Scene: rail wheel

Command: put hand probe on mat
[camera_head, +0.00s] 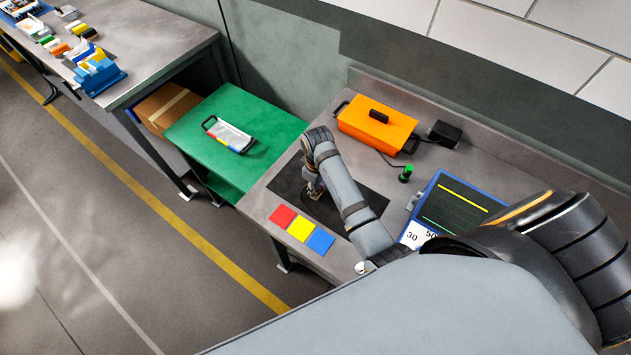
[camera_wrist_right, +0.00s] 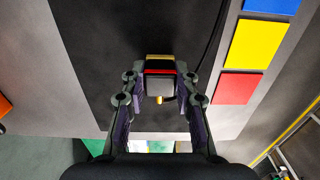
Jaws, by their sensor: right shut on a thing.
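The hand probe (camera_wrist_right: 160,88) is a small grey block with a red band and a gold edge. My right gripper (camera_wrist_right: 160,80) is shut on it, with one finger on each side. In the head view my right gripper (camera_head: 315,190) points down over the dark mat (camera_head: 373,203), and the arm and gripper hide most of the probe. The mat also fills the middle of the wrist view (camera_wrist_right: 100,40). I cannot tell whether the probe touches the mat. My left gripper is not in view.
Red, yellow and blue squares (camera_head: 301,229) lie along the mat's front edge. Behind it are an orange case (camera_head: 375,125), a green-topped post (camera_head: 405,174) and a blue-framed screen device (camera_head: 455,205). A dark cable (camera_wrist_right: 213,45) runs beside the probe. A green table (camera_head: 265,130) adjoins at left.

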